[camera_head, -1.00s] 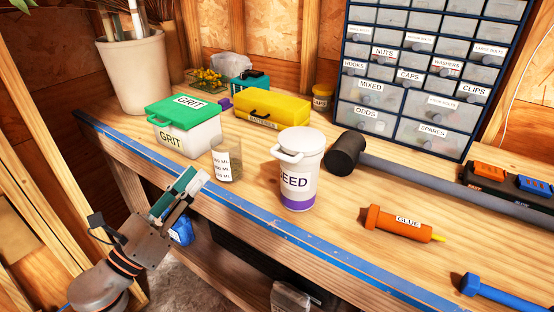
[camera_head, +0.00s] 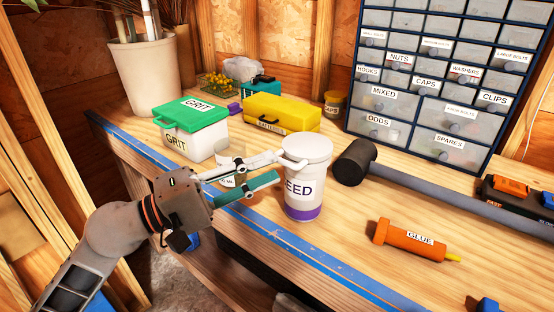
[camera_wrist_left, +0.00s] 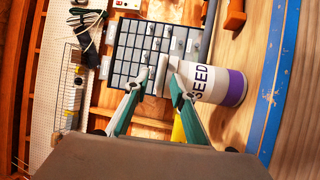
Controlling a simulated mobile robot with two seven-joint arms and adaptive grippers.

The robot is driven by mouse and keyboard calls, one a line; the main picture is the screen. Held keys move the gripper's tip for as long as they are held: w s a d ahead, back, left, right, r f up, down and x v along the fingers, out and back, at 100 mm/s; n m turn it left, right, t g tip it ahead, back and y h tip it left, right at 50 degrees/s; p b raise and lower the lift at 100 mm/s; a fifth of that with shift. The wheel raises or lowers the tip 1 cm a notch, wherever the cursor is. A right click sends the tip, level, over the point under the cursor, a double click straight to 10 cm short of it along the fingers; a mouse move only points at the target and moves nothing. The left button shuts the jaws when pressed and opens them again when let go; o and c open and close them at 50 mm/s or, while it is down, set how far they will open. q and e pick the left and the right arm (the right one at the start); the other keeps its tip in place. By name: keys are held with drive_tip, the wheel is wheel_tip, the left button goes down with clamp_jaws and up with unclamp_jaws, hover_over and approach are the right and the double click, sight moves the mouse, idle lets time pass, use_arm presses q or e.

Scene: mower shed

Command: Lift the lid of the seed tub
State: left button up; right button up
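The seed tub (camera_head: 303,190) is white with a purple band and stands upright on the bench. Its white lid (camera_head: 307,148) is on, with a loop handle (camera_head: 293,163) on the side facing my left gripper. My left gripper (camera_head: 279,165) is beside the lid, its two fingers apart and its tips close to the handle. I cannot tell whether they touch it. In the left wrist view the tub (camera_wrist_left: 224,87) lies sideways just right of the gripper (camera_wrist_left: 168,75); the tips partly hide the lid. My right gripper is not in view.
A green-lidded grit box (camera_head: 193,139) and a yellow case (camera_head: 283,113) stand behind the gripper. A black-headed mallet (camera_head: 352,163) and an orange glue tube (camera_head: 408,239) lie right of the tub. The bench has a blue front edge (camera_head: 265,235).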

sight(280, 163)
use_arm(q)
drive_tip(key=x, duration=0.3)
drive_tip(key=shift+f+p, duration=0.1)
drive_tip(key=shift+p, duration=0.25)
clamp_jaws()
